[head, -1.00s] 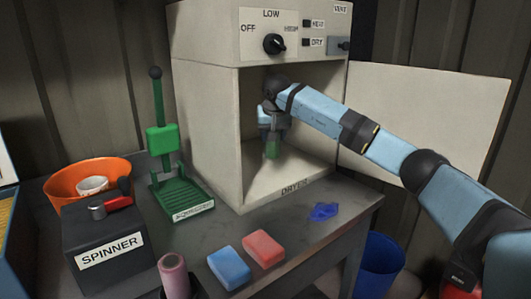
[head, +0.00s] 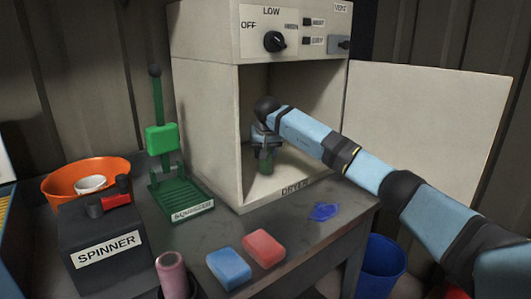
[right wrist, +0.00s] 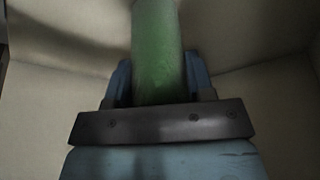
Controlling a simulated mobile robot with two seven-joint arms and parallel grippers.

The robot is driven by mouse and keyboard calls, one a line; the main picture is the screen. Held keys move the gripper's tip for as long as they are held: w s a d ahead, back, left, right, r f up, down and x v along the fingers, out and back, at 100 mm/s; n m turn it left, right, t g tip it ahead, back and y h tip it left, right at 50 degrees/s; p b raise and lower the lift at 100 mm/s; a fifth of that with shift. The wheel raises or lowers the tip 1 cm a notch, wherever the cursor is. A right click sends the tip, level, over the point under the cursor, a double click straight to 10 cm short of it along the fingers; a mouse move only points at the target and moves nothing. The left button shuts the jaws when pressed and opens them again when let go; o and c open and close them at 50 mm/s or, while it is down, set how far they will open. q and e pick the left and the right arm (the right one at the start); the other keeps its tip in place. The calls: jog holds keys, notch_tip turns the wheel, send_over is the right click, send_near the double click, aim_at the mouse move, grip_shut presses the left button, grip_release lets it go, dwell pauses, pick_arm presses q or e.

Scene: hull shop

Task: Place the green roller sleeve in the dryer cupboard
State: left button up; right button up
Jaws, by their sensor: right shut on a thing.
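The dryer cupboard (head: 203,130) stands at the back of the bench with its door (head: 425,140) swung open to the right. My right gripper (head: 265,156) is inside the cupboard opening, pointing down. It is shut on the green roller sleeve (head: 266,167), which hangs below the fingers close to the cupboard floor. I cannot tell whether the sleeve touches the floor. In the right wrist view the green sleeve (right wrist: 157,50) sits between the fingers, with the cream cupboard walls around it. My left gripper is not in view.
A green squeezer (head: 180,195), a spinner box (head: 100,240) and an orange bowl (head: 60,182) stand left of the cupboard. A blue sponge (head: 228,268), a red sponge (head: 263,249), a blue cloth (head: 324,211) and a pink roller (head: 172,272) are in front. A blue bin (head: 381,265) stands right of the bench.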

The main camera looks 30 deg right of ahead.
jog(key=shift+s+f, duration=0.1)
jog(key=o, duration=0.9)
jog(key=shift+f, duration=0.1)
jog(key=shift+r, duration=0.35)
jog(key=p+v, duration=0.1)
jog(key=v, duration=0.6)
jog(key=shift+r, duration=0.1)
jog(key=shift+s, duration=0.1)
